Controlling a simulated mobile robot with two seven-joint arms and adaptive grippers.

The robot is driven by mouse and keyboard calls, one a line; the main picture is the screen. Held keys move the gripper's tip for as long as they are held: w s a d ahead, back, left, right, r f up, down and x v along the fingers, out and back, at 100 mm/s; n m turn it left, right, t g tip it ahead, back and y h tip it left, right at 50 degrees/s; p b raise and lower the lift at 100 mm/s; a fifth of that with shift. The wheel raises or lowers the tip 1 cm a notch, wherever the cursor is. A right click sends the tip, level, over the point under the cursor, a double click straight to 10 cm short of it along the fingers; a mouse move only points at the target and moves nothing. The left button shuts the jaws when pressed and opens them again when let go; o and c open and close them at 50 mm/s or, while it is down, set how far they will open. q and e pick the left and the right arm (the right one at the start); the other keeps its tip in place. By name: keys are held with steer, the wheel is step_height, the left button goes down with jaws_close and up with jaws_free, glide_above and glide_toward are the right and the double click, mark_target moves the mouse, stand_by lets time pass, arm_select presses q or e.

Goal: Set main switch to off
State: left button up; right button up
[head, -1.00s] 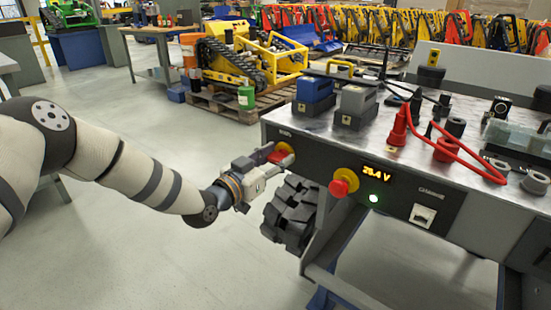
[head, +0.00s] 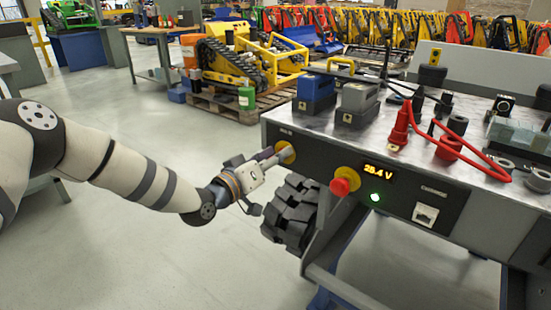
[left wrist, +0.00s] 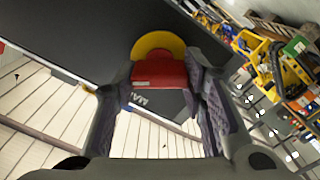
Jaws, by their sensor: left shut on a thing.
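The main switch is a red handle (left wrist: 158,72) on a round yellow plate (head: 285,152), at the left end of the cart's dark front panel. My left gripper (head: 273,158) reaches it from the left and is shut on the handle. In the left wrist view, one finger of my left gripper (left wrist: 160,95) lies on each side of the red handle, with the yellow plate (left wrist: 158,42) just beyond. In the head view the fingers hide the red handle. A display (head: 381,171) reads about 25.4 V and a green lamp (head: 375,198) is lit. My right gripper is out of view.
A red mushroom button (head: 341,185) on a yellow base sits right of the switch. A black treaded wheel or track (head: 291,213) is below my gripper. Blue and grey battery-like blocks (head: 315,93) and red cables (head: 452,142) are on the cart top. Floor to the left is clear.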

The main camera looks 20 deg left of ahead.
arm_select(q)
steer(key=n+b, duration=0.1)
steer(key=n, duration=0.4)
steer(key=shift+f+n+b, duration=0.2)
steer(key=shift+n+b, duration=0.1)
steer(key=shift+b, duration=0.05)
steer(key=n+b, duration=0.2)
steer(key=n, duration=0.3)
steer(key=shift+a, duration=0.1)
steer(key=shift+n+b, duration=0.3)
steer(key=shift+n, duration=0.1)
steer(key=o, duration=1.2)
steer(key=shift+c, duration=0.2)
steer(key=v, duration=1.2)
